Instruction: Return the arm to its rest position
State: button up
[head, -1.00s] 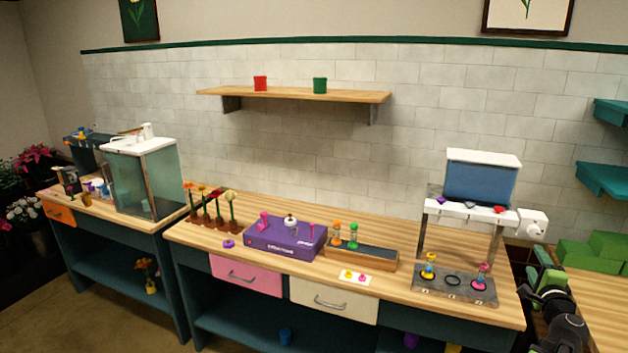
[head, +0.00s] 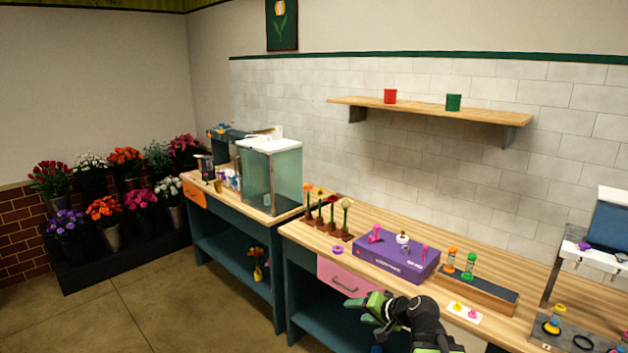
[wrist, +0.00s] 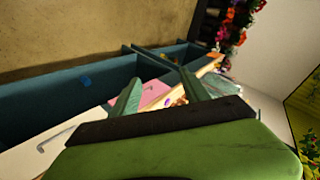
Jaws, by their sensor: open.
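My gripper (head: 372,308) is at the bottom of the head view, in front of the wooden workbench (head: 310,240) and near its pink drawer (head: 340,277). Its green fingers point left in that view. In the wrist view my gripper (wrist: 160,90) shows two teal-green fingers spread apart with nothing held between them. Beyond the fingers the wrist view shows the pink drawer front (wrist: 150,92) and part of the wooden top. The arm hides part of the bench front in the head view.
A purple box (head: 398,258) and a wooden rack with two hourglasses (head: 468,266) stand on the bench. A glass cabinet (head: 270,175) stands on the left bench. Flower buckets (head: 105,215) line the far left. Open floor (head: 150,300) lies at lower left.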

jog(key=s+a+f+n+g+h, duration=0.2)
jog(key=s+a+f+n+g, duration=0.2)
jog(key=s+a+f, duration=0.25)
jog(key=s+d+f+g+h, duration=0.3)
jog(key=s+d+g+h, duration=0.1)
jog(key=s+d, duration=0.5)
jog(key=shift+n+g, duration=0.3)
jog(key=shift+n, duration=0.1)
